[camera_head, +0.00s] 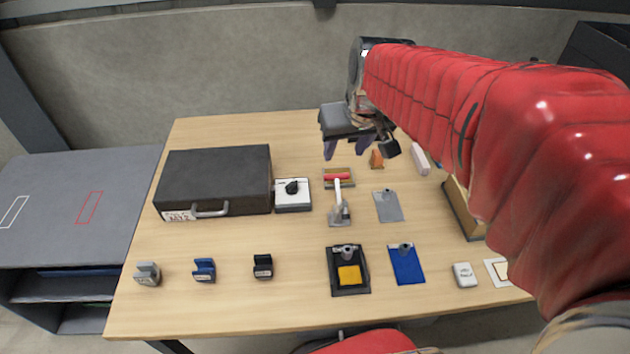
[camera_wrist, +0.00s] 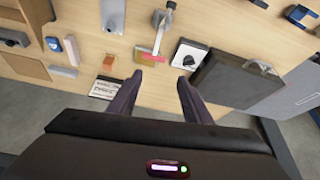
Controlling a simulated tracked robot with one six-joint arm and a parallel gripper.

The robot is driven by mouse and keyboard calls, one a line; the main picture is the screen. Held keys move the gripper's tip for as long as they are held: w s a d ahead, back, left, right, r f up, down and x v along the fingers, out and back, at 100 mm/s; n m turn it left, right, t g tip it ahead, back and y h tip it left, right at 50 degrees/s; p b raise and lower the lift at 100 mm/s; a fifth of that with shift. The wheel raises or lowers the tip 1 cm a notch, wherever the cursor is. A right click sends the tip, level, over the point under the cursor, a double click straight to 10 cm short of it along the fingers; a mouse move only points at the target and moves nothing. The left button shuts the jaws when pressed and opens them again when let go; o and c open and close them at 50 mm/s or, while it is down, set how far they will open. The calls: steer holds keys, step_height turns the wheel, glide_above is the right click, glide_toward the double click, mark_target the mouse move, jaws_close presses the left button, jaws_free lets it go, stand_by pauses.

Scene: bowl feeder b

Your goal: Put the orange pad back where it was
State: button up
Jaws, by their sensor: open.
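An orange-yellow pad (camera_head: 349,275) lies on a black tray (camera_head: 334,288) with a grey knob at the front middle of the table. A blue plate (camera_head: 408,273) with a similar grey knob is just right of it. A small orange block (camera_head: 376,159) stands farther back; it also shows in the wrist view (camera_wrist: 108,62). I cannot tell for certain which orange thing is meant. My gripper (camera_head: 358,153) is open and empty above the back of the table, away from the orange-yellow pad. Its spread fingers also show in the wrist view (camera_wrist: 158,80).
A black case (camera_head: 215,175) stands at the left, next to a white box with a black knob (camera_head: 292,194). A lever stand (camera_head: 339,208) and a grey plate (camera_head: 387,205) are in the middle. Several small clips (camera_head: 204,270) line the front left. Bare wood lies between them.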

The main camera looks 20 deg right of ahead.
steer(key=s+a+n, duration=0.1)
steer(key=s+a, duration=0.8)
steer(key=s, duration=0.5)
steer(key=shift+s+f+t+y, duration=0.25)
steer(key=shift+f+t+y, duration=0.05)
steer(key=shift+f, duration=0.05)
